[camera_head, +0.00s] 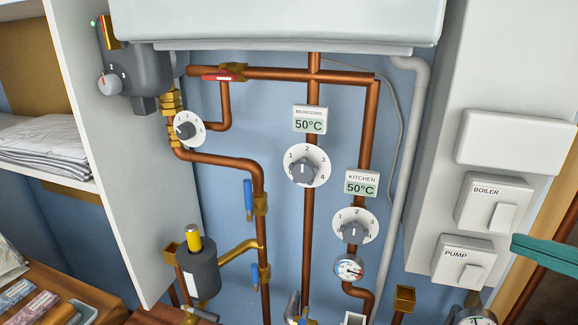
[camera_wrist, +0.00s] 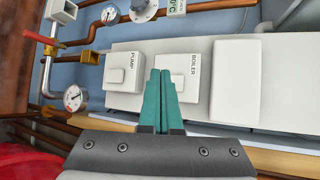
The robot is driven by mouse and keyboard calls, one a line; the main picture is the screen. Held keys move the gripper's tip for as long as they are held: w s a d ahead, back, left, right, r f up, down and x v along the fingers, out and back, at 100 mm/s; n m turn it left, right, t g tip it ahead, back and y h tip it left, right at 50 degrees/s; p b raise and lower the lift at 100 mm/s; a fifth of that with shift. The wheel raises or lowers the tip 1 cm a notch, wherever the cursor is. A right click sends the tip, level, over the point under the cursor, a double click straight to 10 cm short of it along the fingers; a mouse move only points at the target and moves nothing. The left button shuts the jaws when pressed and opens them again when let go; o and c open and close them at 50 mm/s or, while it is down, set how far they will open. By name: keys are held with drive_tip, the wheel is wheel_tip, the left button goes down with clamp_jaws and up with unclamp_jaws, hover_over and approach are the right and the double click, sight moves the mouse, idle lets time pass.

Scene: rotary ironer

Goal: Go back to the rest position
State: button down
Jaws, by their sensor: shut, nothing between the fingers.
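My gripper (camera_wrist: 160,78) shows in the wrist view as two teal fingers pressed together with nothing between them. Its tips are close to the white BOILER switch box (camera_wrist: 184,92), covering part of its left side. The white PUMP switch box (camera_wrist: 124,72) is just left of the fingers in that view. In the head view my gripper's teal fingers (camera_head: 545,248) enter from the right edge, below and right of the BOILER switch (camera_head: 494,204) and right of the PUMP switch (camera_head: 463,262). Whether the fingertips touch anything cannot be told.
Copper pipes (camera_head: 312,230) run over the blue wall, with a BEDROOM dial (camera_head: 304,167), a KITCHEN dial (camera_head: 354,226) and a pressure gauge (camera_head: 349,268). A shelf with folded cloth (camera_head: 42,136) is at left. A brown surface (camera_head: 60,280) with small packets is at lower left.

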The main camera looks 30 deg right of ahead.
drive_tip(key=shift+s+a+f, duration=0.15)
drive_tip(key=shift+s+a, duration=0.55)
drive_tip(key=shift+s, duration=0.05)
drive_tip(key=shift+w, duration=0.1)
